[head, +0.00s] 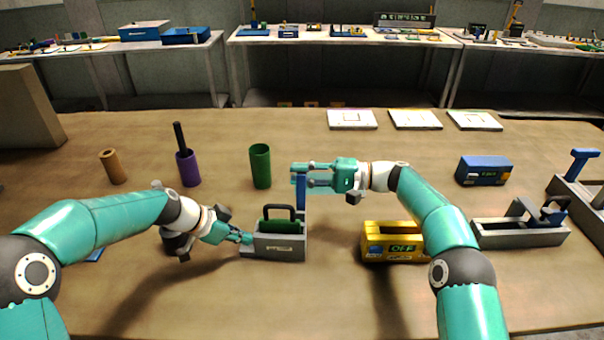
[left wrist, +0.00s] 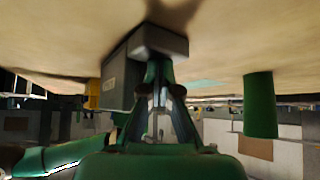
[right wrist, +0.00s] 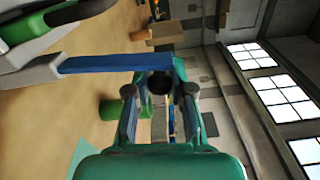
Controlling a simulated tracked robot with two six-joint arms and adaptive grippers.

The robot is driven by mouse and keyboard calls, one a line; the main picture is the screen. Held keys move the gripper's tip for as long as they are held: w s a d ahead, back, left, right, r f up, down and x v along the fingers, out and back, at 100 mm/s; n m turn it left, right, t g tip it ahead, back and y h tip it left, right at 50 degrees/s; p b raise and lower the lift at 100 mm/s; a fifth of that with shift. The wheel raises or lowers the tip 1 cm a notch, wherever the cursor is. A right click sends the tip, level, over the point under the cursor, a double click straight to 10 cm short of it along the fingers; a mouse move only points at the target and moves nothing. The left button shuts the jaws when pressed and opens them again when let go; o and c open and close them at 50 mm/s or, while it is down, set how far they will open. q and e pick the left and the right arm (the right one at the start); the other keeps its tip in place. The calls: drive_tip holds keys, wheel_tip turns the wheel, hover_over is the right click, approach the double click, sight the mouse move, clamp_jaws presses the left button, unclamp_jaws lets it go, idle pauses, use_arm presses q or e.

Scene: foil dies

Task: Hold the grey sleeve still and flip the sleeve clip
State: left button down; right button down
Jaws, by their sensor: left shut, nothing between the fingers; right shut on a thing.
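The grey sleeve (head: 278,254) stands on the table in front of me, with a green cylinder (head: 279,227) and a black loop handle (head: 279,209) in it. The blue sleeve clip (head: 301,192) stands upright at its right end. My left gripper (head: 246,238) is shut and empty, its tips at the sleeve's left end. The left wrist view shows the tips (left wrist: 158,72) right against the sleeve (left wrist: 122,80), contact unclear. My right gripper (head: 297,174) is shut on the clip's upper end. In the right wrist view the clip (right wrist: 105,64) runs into the fingers.
A yellow box marked OFF (head: 392,250) sits right of the sleeve. A green cylinder (head: 260,166), a purple cup (head: 188,168) and a brown tube (head: 112,167) stand behind. Further right are another grey sleeve (head: 520,238) and a blue box (head: 484,170). White plates (head: 352,119) lie at the back.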

sight(301, 186)
drive_tip(key=s+n, duration=0.2)
drive_tip(key=n, duration=0.1)
drive_tip(key=shift+s+r, duration=0.15)
drive_tip(key=shift+r, duration=0.1)
drive_tip(key=s+n, duration=0.1)
drive_tip(key=n, duration=0.1)
drive_tip(key=s+n, duration=0.1)
drive_tip(key=n, duration=0.1)
drive_tip(key=shift+s+a, duration=0.15)
drive_tip(key=shift+s, duration=0.15)
drive_tip(key=s+n, duration=0.2)
drive_tip(key=n, duration=0.1)
drive_tip(key=shift+f, duration=0.4)
drive_tip(key=shift+s+a+f+n, duration=0.15)
drive_tip(key=shift+s+n, duration=0.15)
drive_tip(key=shift+n, duration=0.6)
drive_tip(key=shift+s+d+f+n, duration=0.1)
drive_tip(key=shift+s+n, duration=0.15)
drive_tip(key=shift+n, duration=0.65)
